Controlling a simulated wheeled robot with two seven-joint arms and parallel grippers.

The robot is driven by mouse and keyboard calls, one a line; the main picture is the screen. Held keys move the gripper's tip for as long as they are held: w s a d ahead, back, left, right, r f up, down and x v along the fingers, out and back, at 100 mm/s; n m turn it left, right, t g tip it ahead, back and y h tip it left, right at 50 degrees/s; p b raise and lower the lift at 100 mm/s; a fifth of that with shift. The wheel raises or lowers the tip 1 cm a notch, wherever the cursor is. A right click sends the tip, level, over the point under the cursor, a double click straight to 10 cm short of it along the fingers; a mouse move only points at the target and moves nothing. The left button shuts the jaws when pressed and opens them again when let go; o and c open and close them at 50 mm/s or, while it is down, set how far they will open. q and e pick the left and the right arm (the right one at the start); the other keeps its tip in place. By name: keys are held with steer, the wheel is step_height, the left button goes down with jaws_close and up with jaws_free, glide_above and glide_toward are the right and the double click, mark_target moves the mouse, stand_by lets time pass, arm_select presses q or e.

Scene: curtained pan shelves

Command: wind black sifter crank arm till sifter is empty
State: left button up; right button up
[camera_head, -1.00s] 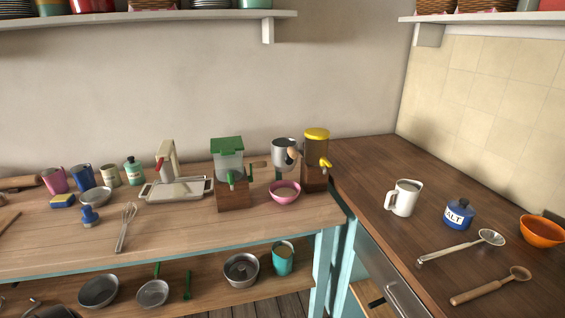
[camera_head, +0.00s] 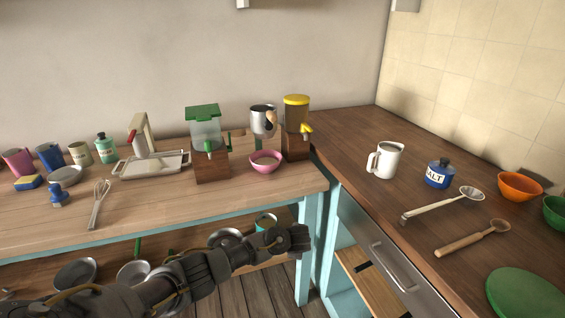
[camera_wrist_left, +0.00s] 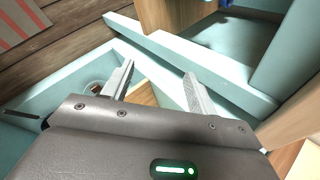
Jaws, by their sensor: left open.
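A grey metal cup with a wooden handle, which looks like the sifter (camera_head: 262,119), is at the back of the wooden table, above and behind a pink bowl (camera_head: 266,168). Its black crank arm is too small to make out, and its contents are hidden. My left gripper (camera_head: 302,239) is low in front of the table, well below and apart from the sifter. In the left wrist view its two fingers (camera_wrist_left: 158,70) are spread with nothing between them. My right gripper is in neither view.
A green-lidded dispenser (camera_head: 206,135) stands left of the sifter and a yellow-lidded one (camera_head: 296,120) right of it. A white mug (camera_head: 386,161) and salt jar (camera_head: 439,174) stand on the right counter. The table's front edge (camera_head: 130,233) lies between my arm and the sifter.

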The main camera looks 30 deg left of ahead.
arm_select(q)
steer(key=w+a+r+m+t+y+b, duration=0.1)
steer(key=w+a+r+t+y, duration=0.15)
steer(key=r, duration=0.85)
steer(key=w+a+r+m+t+y+b, duration=0.15)
steer(key=w+r, duration=0.25)
steer(key=r, duration=0.7)
steer(key=s+a+r+y+b, duration=0.1)
steer(key=s+r+y, duration=0.1)
steer(key=r, duration=0.7)
steer(key=s+a+r+t+y, duration=0.1)
steer(key=r+y, duration=0.3)
steer(key=r, duration=0.6)
steer(key=shift+s+a+r+m+b, duration=0.35)
steer(key=shift+a+m+b, duration=0.1)
steer(key=shift+a, duration=0.25)
